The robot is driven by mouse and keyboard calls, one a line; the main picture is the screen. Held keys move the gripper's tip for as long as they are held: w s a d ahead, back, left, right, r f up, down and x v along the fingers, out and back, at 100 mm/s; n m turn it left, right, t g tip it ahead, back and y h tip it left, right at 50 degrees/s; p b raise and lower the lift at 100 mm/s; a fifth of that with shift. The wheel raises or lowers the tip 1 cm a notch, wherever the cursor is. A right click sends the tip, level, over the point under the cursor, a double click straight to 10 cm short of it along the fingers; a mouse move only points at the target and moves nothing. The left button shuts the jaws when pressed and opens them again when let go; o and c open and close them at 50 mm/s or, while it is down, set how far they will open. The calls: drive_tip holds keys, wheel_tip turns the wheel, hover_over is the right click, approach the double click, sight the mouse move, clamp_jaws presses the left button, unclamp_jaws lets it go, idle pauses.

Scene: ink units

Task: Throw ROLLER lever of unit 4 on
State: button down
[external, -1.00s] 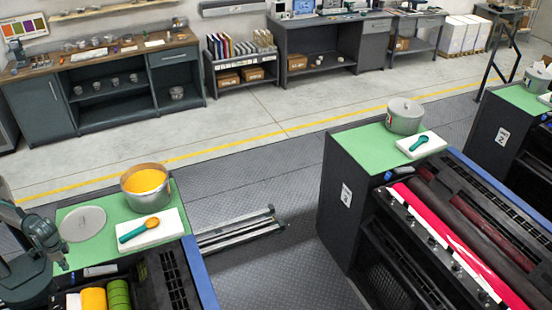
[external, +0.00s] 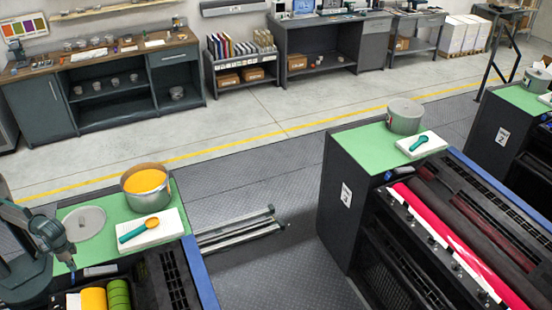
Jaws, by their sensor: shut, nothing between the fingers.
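The near-left press unit (external: 195,270) has a green top and a blue side edge; no number on it is readable here. My gripper (external: 72,268) is shut and empty, pointing down at the front edge of the green top. It is left of a small pale bar (external: 100,270) on that edge. I cannot make out a ROLLER lever or its position; it may be too small or hidden by my arm. Yellow and green rolls (external: 118,294) lie inside the unit, just below the gripper.
On the green top are an open pot of yellow ink (external: 146,190), a round lid (external: 84,223) and a white pad (external: 150,232) with a teal-handled spatula (external: 138,231). A second unit (external: 345,195) stands right. A metal rack (external: 235,230) lies on the floor between them.

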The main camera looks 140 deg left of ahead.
sight(73, 286)
wheel_tip(73, 286, down, 5)
drive_tip(key=shift+d+f+p, duration=0.1)
drive_tip(key=shift+f+p, duration=0.05)
drive_tip(key=shift+p, duration=0.55)
drive_tip(key=shift+s, duration=0.1)
